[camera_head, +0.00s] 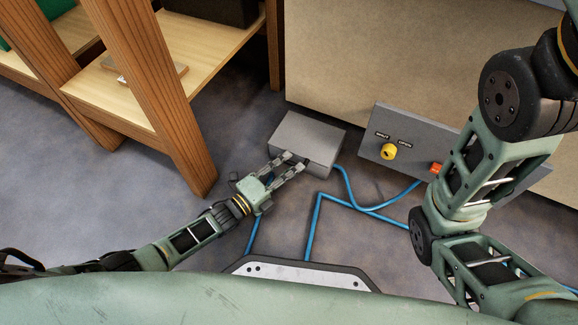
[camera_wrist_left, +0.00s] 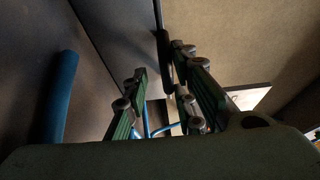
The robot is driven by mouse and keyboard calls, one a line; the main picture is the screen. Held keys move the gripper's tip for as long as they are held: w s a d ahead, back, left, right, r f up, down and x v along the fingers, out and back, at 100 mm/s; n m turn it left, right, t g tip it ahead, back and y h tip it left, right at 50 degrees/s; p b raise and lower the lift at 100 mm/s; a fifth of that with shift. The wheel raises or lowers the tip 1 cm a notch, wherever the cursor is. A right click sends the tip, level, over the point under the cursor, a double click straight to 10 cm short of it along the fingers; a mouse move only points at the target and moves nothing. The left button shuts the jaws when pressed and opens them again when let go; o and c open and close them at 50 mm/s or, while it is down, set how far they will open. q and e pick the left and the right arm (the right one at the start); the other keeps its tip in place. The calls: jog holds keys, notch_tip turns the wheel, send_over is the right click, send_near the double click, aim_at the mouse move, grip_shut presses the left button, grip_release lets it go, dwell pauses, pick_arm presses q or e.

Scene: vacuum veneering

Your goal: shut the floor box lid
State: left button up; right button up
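Blue hoses (camera_head: 314,225) run over the floor near the box. A grey panel (camera_head: 410,146) with a yellow knob (camera_head: 389,151) and an orange button (camera_head: 436,168) is right of it. A wooden shelf unit (camera_head: 172,120) stands left. Floor between shelf and box is clear.

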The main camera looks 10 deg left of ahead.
pick_arm(q)
jog(key=shift+o, duration=0.4)
jog(key=v, duration=1.2)
